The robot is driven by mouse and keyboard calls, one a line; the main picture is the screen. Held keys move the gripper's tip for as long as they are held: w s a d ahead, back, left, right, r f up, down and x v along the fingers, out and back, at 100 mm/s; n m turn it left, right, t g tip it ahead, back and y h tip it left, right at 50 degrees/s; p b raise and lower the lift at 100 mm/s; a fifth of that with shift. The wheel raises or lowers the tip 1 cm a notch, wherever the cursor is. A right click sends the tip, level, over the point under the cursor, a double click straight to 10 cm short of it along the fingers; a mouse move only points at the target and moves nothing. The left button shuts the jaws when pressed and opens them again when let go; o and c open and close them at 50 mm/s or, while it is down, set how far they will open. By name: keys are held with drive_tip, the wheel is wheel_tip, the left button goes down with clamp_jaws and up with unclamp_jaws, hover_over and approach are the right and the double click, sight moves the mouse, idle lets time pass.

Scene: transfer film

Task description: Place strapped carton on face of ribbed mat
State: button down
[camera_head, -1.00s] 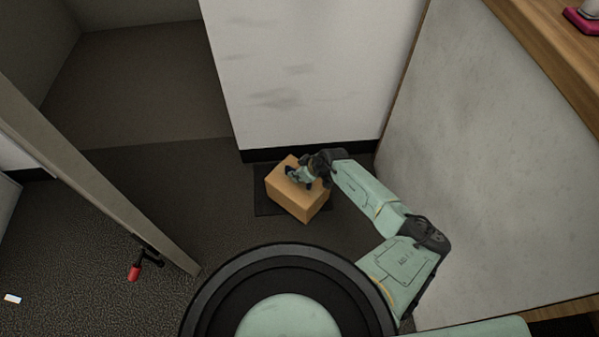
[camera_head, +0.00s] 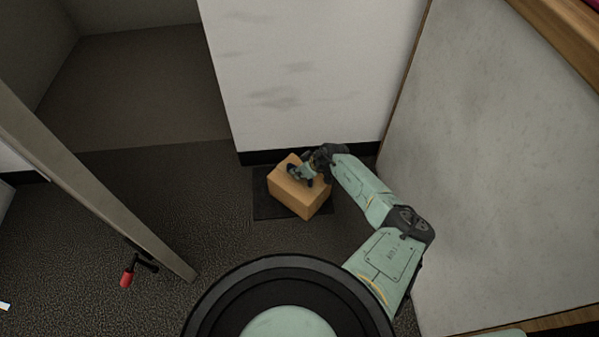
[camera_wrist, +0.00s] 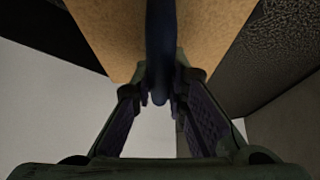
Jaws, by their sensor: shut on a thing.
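The strapped carton (camera_head: 302,200) is a tan box at the middle of the head view, over the dark mat (camera_head: 262,205) by the white wall. The mat shows at the carton's left and front; the carton hides much of it. I cannot tell whether the carton touches the mat or hangs just above it. My gripper (camera_head: 308,172) is at the top of the carton. In the wrist view my gripper (camera_wrist: 160,100) is shut on the dark blue strap (camera_wrist: 160,40) that runs over the carton's tan face (camera_wrist: 110,35).
A white wall (camera_head: 300,70) with a black skirting stands just behind the mat. A pale panel (camera_head: 480,160) rises to the right of my arm. A door edge with a red-ended handle (camera_head: 127,277) is at the left. Open dark floor (camera_head: 190,190) lies between.

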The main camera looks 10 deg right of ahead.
drive_tip(key=shift+w+r, duration=0.1)
drive_tip(key=shift+r, duration=0.05)
drive_tip(key=c, duration=2)
unclamp_jaws()
drive_tip(key=o, duration=0.4)
drive_tip(key=p+v, duration=0.4)
drive_tip(key=v, duration=0.8)
